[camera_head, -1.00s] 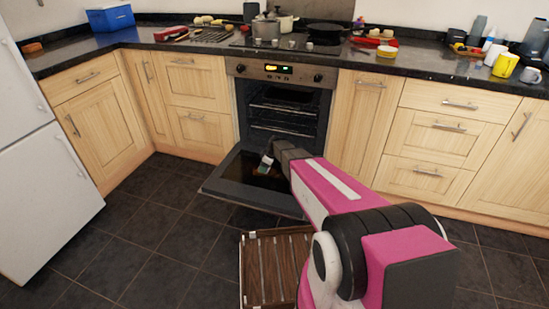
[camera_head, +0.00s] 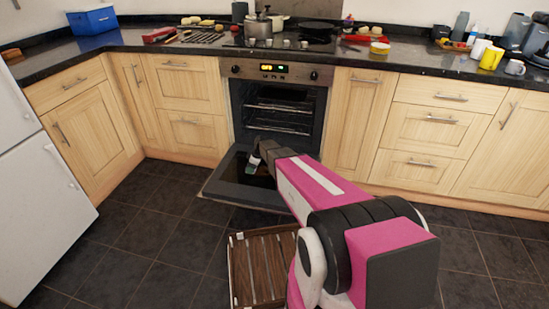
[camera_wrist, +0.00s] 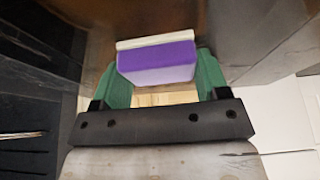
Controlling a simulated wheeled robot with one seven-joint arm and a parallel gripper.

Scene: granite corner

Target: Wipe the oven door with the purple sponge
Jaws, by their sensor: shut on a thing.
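The oven door (camera_head: 220,187) is folded down, with dark glass and a grey frame. My gripper (camera_head: 254,163) is over the door's inner face, close to the oven opening. In the wrist view, my gripper's green fingers (camera_wrist: 162,80) are shut on the purple sponge (camera_wrist: 157,64), one at each side. The sponge has a pale layer along its far edge, facing a dark, glossy surface. I cannot tell whether the sponge touches the door. In the head view, my arm hides part of the door, and the sponge is too small to make out clearly.
A slatted wooden crate (camera_head: 262,272) lies on the tiled floor before the door, beside my arm. A white fridge (camera_head: 38,205) stands at the left. Wooden cabinets flank the oven (camera_head: 276,110). The floor between fridge and crate is clear.

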